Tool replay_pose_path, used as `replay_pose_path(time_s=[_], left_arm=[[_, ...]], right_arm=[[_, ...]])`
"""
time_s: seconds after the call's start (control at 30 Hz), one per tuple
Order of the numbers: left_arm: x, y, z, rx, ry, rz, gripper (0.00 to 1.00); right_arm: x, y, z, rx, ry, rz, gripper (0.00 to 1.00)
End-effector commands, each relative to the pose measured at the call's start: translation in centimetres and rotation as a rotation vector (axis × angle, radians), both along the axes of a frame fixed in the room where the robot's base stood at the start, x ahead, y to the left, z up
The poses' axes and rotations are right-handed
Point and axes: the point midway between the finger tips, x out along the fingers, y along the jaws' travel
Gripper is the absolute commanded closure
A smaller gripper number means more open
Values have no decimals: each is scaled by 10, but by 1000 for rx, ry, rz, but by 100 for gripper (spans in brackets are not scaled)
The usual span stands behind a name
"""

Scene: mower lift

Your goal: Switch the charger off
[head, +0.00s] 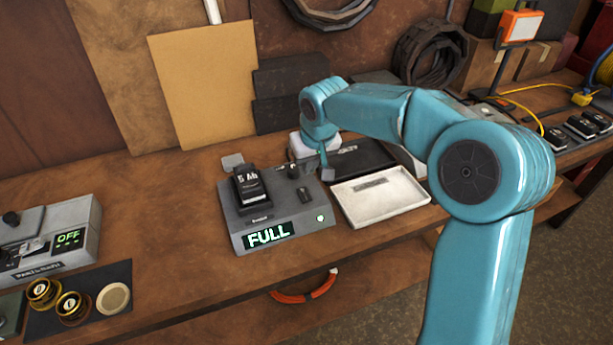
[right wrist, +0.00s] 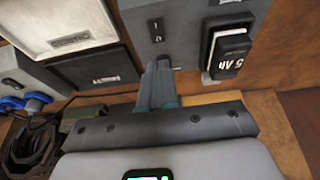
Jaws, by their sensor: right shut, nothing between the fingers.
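The grey charger (head: 285,232) stands on the bench with a lit green FULL display (head: 268,235). A black 5 Ah battery (head: 250,187) sits in it. A dark rocker switch (head: 305,194) is on its top right; in the right wrist view the switch (right wrist: 157,29) shows with marks beside it, its exact position too small to tell. My right gripper (head: 326,172) is shut and empty at the charger's back right edge. In the right wrist view its fingertips (right wrist: 159,66) are close to the charger's top, a short way from the switch; contact cannot be told. My left gripper is out of view.
A white tray (head: 408,199) and a black tray (head: 374,151) lie right of the charger. A grey unit with an OFF display (head: 70,238) stands at the left, near a dark mat (head: 117,273) with round pieces. Bare bench lies between that unit and the charger.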

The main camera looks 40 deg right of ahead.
Motion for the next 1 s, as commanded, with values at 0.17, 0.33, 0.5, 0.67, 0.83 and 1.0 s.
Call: replay_pose_path(time_s=[0.17,0.33,0.5,0.67,0.83,1.0], left_arm=[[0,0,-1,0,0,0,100],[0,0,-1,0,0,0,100],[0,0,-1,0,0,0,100],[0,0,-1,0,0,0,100],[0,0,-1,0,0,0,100],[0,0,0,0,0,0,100]], right_arm=[[-5,2,15,0,-2,0,100],[-5,2,16,1,-1,0,100],[-5,1,16,1,-2,-1,100],[4,-8,19,0,-3,-2,100],[8,-12,20,1,-4,1,100],[8,-12,19,1,-3,1,100]])
